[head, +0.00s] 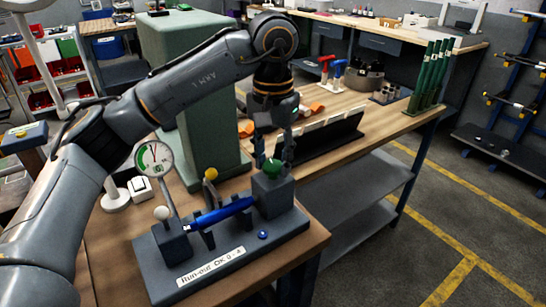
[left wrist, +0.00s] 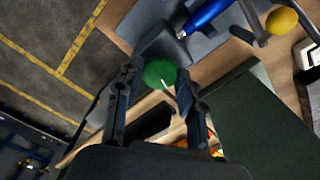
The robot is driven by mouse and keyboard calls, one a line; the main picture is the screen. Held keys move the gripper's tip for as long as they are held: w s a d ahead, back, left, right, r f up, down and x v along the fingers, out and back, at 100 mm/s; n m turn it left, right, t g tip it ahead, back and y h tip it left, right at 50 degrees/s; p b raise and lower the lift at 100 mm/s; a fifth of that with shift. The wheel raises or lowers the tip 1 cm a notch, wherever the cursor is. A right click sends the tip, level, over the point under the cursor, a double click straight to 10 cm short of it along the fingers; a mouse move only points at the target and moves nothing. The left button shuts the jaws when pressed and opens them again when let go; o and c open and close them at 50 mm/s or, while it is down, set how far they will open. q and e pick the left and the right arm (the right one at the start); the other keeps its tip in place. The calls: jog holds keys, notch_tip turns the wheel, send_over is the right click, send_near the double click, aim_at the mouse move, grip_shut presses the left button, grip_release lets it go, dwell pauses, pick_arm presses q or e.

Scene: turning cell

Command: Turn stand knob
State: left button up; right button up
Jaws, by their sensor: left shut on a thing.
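A blue shaft (head: 222,214) lies between the stand's two blocks. A white knob (head: 161,213) is at the left block and a yellow knob (head: 210,174) stands behind the shaft. My left gripper (head: 274,157) reaches down from above, its fingers on either side of the green knob and shut on it. My right gripper is not in view.
A round dial gauge (head: 154,158) stands behind the stand at left, its needle near the top. A large grey-green machine column (head: 205,100) rises close behind. A black rack (head: 320,138) and green rods (head: 430,75) are farther along the bench. Open floor lies to the right.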

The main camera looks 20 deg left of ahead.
aim_at(273, 164)
pick_arm(q)
jog(key=o, duration=1.2)
jog(key=shift+r, duration=0.1)
notch_tip(273, 164, up, 12)
jog(key=shift+f, duration=0.1)
